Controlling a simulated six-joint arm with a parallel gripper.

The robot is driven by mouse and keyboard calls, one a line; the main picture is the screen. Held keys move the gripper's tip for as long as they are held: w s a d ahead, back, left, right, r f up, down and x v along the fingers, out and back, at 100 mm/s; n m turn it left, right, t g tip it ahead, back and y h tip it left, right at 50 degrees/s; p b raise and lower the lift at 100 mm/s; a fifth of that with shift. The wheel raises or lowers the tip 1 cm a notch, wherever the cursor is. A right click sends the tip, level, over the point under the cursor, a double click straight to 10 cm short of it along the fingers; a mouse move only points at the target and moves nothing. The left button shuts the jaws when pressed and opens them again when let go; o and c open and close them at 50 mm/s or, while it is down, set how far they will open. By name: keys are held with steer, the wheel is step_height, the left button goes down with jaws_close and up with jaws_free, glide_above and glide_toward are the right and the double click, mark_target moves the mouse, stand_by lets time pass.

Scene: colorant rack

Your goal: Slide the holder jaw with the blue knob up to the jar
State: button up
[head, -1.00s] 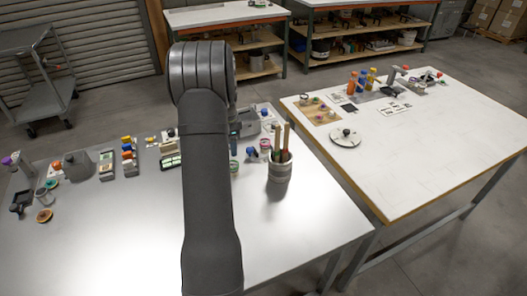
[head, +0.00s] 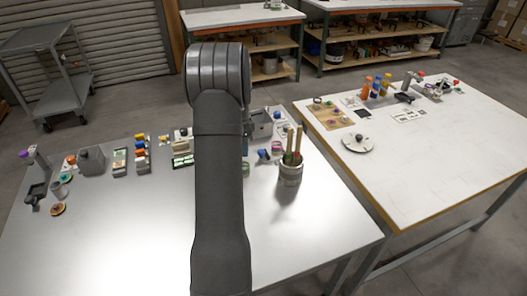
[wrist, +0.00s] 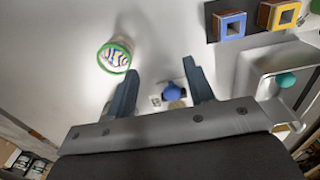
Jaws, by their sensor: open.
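The blue knob (wrist: 173,93) shows in the wrist view between my two fingers, nearer the palm than the fingertips. Small pale and tan parts sit beside it; most of its holder jaw is hidden by my gripper. In the head view the blue knob (head: 264,154) is just right of my arm. A jar with a green rim and blue-white stripes (wrist: 115,57) stands to the left, just beyond my left fingertip in the wrist view. In the head view the jar (head: 246,170) is partly behind my arm. My gripper (wrist: 160,68) is open, with nothing clamped.
A pot with brushes (head: 290,174) stands right of the knob. Blue (wrist: 229,26) and yellow (wrist: 284,15) square-holed blocks and a grey tray (wrist: 262,66) with a teal ball lie at the wrist view's right. The front of the metal table (head: 130,245) is clear.

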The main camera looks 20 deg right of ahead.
step_height(320, 180, up, 11)
steer(key=w+m+h, duration=0.2)
steer(key=h, duration=0.2)
glide_toward(261, 151)
steer(key=shift+g, duration=0.4)
steer(key=x, duration=0.8)
steer(key=shift+w+f, duration=0.15)
steer(key=shift+w, duration=0.2)
jaws_close()
